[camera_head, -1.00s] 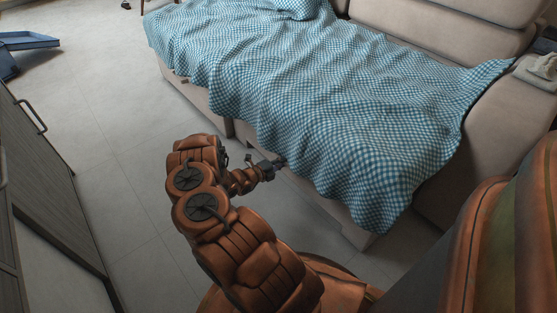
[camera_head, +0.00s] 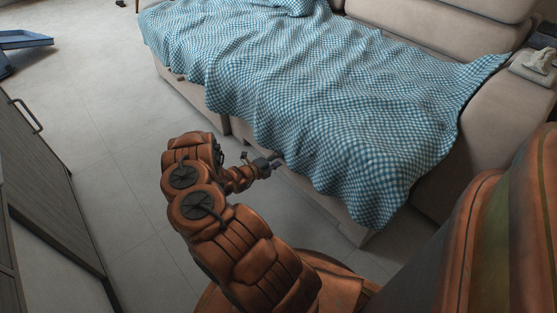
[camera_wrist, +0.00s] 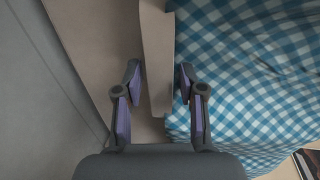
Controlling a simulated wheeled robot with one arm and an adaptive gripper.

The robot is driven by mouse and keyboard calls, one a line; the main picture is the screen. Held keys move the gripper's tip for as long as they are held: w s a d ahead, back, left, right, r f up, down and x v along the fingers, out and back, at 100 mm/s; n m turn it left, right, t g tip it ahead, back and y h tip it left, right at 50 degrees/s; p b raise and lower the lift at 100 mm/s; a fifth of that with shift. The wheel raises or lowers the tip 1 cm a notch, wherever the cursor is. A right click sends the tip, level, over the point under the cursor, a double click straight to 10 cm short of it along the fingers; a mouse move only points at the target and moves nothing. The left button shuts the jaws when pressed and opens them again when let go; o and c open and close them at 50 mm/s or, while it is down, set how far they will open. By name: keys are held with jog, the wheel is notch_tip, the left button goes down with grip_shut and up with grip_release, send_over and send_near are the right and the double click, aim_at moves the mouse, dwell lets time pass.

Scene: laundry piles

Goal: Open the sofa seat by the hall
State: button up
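The beige sofa (camera_head: 485,120) stands across the upper right, its seat covered by a blue-and-white checked blanket (camera_head: 320,95) that hangs over the front. The seat looks down; its front edge is partly hidden by the cloth. My gripper (camera_head: 277,163) is low at the sofa's front, beside the blanket's hanging edge. In the wrist view my gripper (camera_wrist: 159,75) is open, with a beige sofa strip (camera_wrist: 157,50) running between its two fingers. The right finger is against or very near the blanket. I cannot tell whether either finger touches the strip.
A grey cabinet (camera_head: 45,175) with a bar handle stands at the left. Blue trays (camera_head: 22,40) lie on the floor at the far left. Folded cloths (camera_head: 538,62) rest on the sofa's right armrest. Tiled floor (camera_head: 110,110) is clear between cabinet and sofa.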

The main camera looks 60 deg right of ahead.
jog(key=v, duration=1.1)
jog(key=shift+a, duration=0.35)
jog(key=shift+w+r, duration=0.1)
jog(key=shift+w, duration=0.05)
